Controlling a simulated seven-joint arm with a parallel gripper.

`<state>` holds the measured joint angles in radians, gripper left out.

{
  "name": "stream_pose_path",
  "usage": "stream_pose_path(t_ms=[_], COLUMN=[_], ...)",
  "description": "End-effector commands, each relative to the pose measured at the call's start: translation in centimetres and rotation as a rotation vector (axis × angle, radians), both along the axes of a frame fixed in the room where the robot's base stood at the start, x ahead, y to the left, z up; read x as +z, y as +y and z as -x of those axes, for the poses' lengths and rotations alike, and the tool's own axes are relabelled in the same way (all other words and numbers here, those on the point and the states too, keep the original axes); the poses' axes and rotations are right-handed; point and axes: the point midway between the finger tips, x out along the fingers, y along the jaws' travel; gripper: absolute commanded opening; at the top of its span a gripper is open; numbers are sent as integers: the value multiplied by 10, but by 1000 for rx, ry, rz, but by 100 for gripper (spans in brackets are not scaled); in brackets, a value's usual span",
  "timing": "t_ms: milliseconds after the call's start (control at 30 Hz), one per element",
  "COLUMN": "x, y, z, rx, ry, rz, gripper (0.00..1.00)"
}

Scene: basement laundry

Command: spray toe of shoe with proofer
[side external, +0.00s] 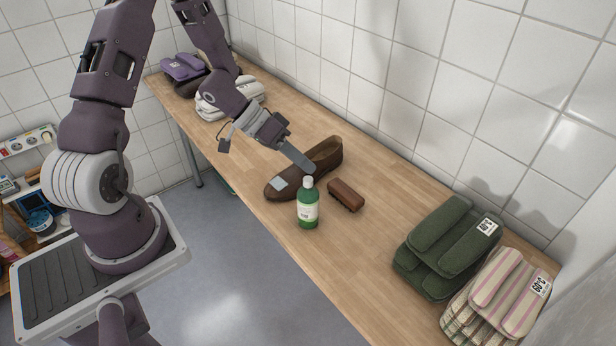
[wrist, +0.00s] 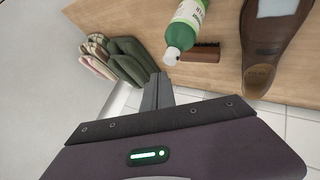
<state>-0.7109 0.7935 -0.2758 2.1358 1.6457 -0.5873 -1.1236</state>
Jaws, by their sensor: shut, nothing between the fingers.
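A brown shoe (side external: 325,157) lies on the wooden bench, with a pale blue patch (side external: 278,184) on its toe end. It also shows at the upper right of the wrist view (wrist: 262,50). A green bottle (side external: 307,212) with a white cap and pale label stands upright in front of the shoe. It also shows at the top of the wrist view (wrist: 188,25). My gripper (side external: 309,166) is shut and empty, its fingertips over the shoe and just behind the bottle cap in the side view. In the wrist view the fingertips (wrist: 159,78) are apart from the bottle.
A brown brush (side external: 346,195) lies right of the bottle.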

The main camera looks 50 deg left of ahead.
Motion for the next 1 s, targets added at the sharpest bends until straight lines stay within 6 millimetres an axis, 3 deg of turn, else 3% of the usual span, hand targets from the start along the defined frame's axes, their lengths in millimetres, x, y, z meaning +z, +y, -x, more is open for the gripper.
stream_pose_path(t_ms=[267,700,1000], x=[2,54,61], y=[0,0,0], z=[0,0,0], rx=[-1,-2,0], ry=[0,-3,0], rz=[1,-2,1], gripper=[0,0,0])
